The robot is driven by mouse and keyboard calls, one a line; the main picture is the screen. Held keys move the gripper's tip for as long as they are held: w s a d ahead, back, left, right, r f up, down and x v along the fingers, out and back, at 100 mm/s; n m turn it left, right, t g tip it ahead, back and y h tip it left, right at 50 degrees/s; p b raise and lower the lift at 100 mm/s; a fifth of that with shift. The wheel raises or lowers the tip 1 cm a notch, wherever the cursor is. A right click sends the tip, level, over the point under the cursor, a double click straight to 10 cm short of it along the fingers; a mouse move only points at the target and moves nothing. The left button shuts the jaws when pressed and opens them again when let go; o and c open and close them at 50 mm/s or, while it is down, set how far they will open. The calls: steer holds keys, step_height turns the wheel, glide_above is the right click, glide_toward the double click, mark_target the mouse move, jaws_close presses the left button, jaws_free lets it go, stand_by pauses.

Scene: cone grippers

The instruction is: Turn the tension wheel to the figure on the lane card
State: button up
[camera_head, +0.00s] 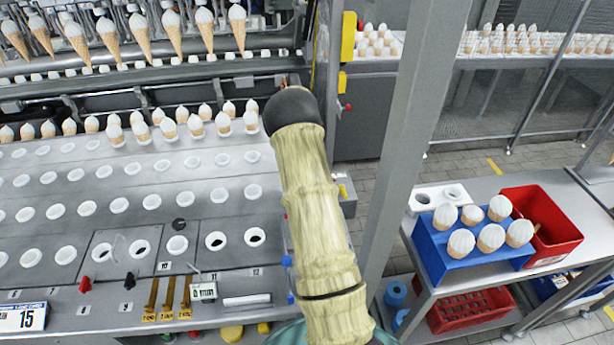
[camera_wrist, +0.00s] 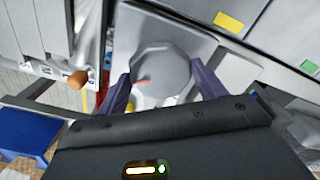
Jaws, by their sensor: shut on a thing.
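In the wrist view, the tension wheel (camera_wrist: 165,66) is a grey, many-sided knob with a red pointer mark, on a pale plate. My gripper (camera_wrist: 160,72) has its two purple-grey fingers on either side of the wheel, shut on it. Figures around the wheel cannot be read. In the head view, a white card (camera_head: 22,317) with a large 15 stands at the lower left edge of the machine. Neither the wheel nor my gripper can be made out in the head view, where my sleeved arm covers the middle.
The machine deck (camera_head: 110,190) has rows of holes, with cones standing along the back. Yellow levers (camera_head: 168,296) and a small tag (camera_head: 203,291) are at its front. A grey post (camera_head: 415,130) stands right of my arm. A blue cone holder (camera_head: 470,252) and red bin (camera_head: 560,243) occupy the side bench.

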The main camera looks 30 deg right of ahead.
steer(key=shift+w+r, duration=0.15)
steer(key=shift+r, duration=0.05)
steer(key=o, duration=1)
steer(key=shift+f, duration=0.1)
step_height(320, 180, up, 17)
steer(key=b, duration=0.2)
steer(key=shift+r+b, duration=0.2)
steer(key=shift+b, duration=0.1)
steer(key=s+a+f+n+t, duration=0.1)
steer(key=s+a+f+n, duration=0.1)
steer(key=s+a+n, duration=0.3)
steer(key=s+a+f+n, duration=0.2)
steer(key=s+a+n, duration=0.4)
steer(key=s+a, duration=0.4)
steer(key=s+a+f+n+t, duration=0.1)
steer(key=s+a+n, duration=0.4)
steer(key=a, duration=0.8)
steer(key=shift+s+f+n+t, duration=0.2)
steer(key=shift+s+f, duration=0.2)
steer(key=shift+s, duration=0.4)
steer(key=shift+s+f+n+t, duration=0.1)
steer(key=shift+s+f+n, duration=0.2)
steer(key=shift+s, duration=0.5)
